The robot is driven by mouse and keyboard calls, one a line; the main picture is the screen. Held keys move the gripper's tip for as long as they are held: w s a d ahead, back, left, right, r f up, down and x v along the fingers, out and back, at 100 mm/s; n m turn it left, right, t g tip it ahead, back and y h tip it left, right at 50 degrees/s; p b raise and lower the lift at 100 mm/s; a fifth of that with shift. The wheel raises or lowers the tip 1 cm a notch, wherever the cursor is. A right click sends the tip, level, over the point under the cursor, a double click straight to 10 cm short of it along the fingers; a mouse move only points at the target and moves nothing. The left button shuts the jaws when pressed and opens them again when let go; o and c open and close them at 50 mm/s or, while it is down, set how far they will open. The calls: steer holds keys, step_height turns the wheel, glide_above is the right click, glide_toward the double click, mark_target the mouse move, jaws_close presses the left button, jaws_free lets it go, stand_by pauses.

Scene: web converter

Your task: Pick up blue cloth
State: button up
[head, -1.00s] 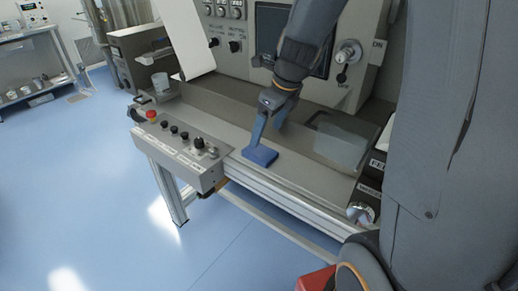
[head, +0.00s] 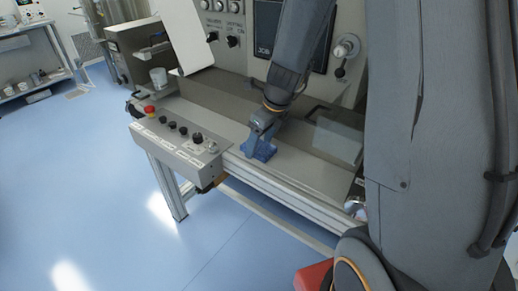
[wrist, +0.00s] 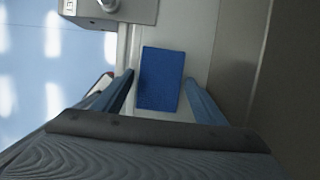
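The blue cloth (head: 264,151) is a small folded rectangle lying on the machine's grey front ledge, right of the control box. In the wrist view the cloth (wrist: 161,78) lies flat between and just ahead of my fingers. My gripper (head: 263,143) is directly over the cloth, pointing down, and partly hides it. In the wrist view my gripper (wrist: 158,90) is open, with one finger on each side of the cloth and a visible gap at the right finger. Whether the left finger touches the cloth I cannot tell.
A control box (head: 181,142) with a red button and black knobs stands left of the cloth. A clear cover (head: 338,140) is to the right. A white cup (head: 159,79) stands at the back left. The ledge's metal rail (head: 285,188) runs along the front, with open blue floor beyond.

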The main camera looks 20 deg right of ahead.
mark_target(261, 147)
steer(key=c, duration=0.7)
step_height(261, 147, up, 10)
steer(key=shift+r, duration=0.1)
steer(key=shift+o, duration=0.8)
steer(key=shift+c, duration=0.5)
